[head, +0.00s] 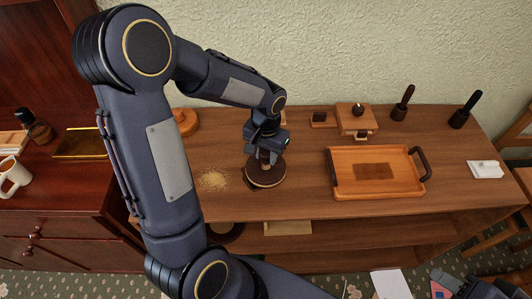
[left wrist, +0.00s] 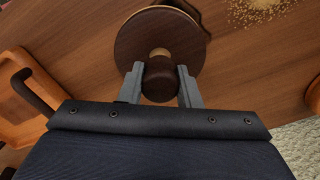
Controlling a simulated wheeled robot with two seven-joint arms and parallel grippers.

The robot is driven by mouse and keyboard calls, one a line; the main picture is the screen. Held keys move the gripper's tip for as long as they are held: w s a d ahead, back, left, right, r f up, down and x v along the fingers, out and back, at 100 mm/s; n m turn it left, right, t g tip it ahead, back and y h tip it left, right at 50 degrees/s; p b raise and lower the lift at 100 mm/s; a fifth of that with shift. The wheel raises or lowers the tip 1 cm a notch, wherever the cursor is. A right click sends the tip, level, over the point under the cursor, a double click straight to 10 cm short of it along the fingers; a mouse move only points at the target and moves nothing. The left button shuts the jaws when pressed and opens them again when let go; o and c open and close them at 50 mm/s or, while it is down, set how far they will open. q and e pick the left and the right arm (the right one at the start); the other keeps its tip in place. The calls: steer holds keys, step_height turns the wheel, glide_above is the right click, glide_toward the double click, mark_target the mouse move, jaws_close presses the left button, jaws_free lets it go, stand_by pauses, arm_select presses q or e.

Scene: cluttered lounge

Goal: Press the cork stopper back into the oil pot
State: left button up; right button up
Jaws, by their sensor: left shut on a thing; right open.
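My left gripper (head: 265,155) is shut on a dark brown rounded stopper (left wrist: 160,80), directly over a round brown pot (head: 266,180) on the wooden table. In the left wrist view the left gripper (left wrist: 160,75) has a finger on each side of the stopper. The pot's round top (left wrist: 130,45) lies just beyond it, with a small tan patch by the stopper. I cannot tell whether the stopper touches or sits in the pot. My right gripper (head: 440,290) is partly in view at the bottom right edge, low and away from the pot, open.
A pile of tan crumbs (head: 213,180) lies left of the pot. A wooden tray (head: 344,189) with dark handles lies to the right. A mug (head: 15,178) is on the left cabinet.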

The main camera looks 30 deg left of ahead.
mark_target(266, 152)
arm_select(q)
steer(key=shift+f+b, duration=1)
steer(key=shift+f, duration=0.2)
steer(key=o, duration=1)
steer(key=shift+o, duration=0.2)
steer(key=shift+r, duration=0.1)
step_height(266, 152, up, 8)
steer(key=shift+f, duration=0.25)
steer(key=shift+r, duration=0.1)
